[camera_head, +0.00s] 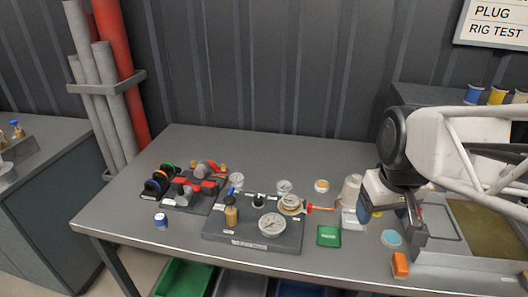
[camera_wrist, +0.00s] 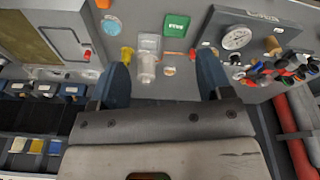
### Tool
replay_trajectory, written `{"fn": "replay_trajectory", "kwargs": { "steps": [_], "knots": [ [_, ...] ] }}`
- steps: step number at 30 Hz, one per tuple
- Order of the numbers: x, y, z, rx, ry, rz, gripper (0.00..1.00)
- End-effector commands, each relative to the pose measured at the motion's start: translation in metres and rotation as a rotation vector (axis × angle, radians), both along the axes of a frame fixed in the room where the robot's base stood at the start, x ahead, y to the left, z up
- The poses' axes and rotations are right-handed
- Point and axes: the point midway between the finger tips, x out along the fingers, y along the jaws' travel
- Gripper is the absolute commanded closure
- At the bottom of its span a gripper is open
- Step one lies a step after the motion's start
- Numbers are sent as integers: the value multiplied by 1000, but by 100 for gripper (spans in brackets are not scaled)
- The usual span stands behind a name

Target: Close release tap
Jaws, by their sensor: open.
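The dark grey pump board (camera_head: 240,236) stands on the table with several dials, including a large white gauge (camera_head: 271,224). A brass fitting with a blue handle (camera_head: 231,212) stands upright at its left; a red-tipped fitting (camera_head: 310,208) sticks out at its right, beside a brass-rimmed gauge (camera_head: 290,203). I cannot tell which one is the release tap. My gripper (camera_wrist: 163,62) is open and points down, right of the board. A whitish cylindrical piece (camera_wrist: 147,65) shows between its fingers, apparently below them and not held. The large gauge (camera_wrist: 236,39) is at upper right in the wrist view.
A green block (camera_head: 328,236) and an orange block (camera_head: 401,265) lie near the front edge. A valve assembly with red parts (camera_head: 195,185) stands left. A grey tray unit (camera_head: 465,250) fills the right. The table's back left is clear.

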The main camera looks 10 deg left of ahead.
Motion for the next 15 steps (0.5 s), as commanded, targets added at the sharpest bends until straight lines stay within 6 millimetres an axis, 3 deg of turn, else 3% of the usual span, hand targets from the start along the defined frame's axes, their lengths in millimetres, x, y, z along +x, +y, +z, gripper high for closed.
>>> {"fn": "replay_trajectory", "kwargs": {
  "steps": [15],
  "knots": [
    [95, 92, -8, -46, 54, 395, 28]
  ]
}}
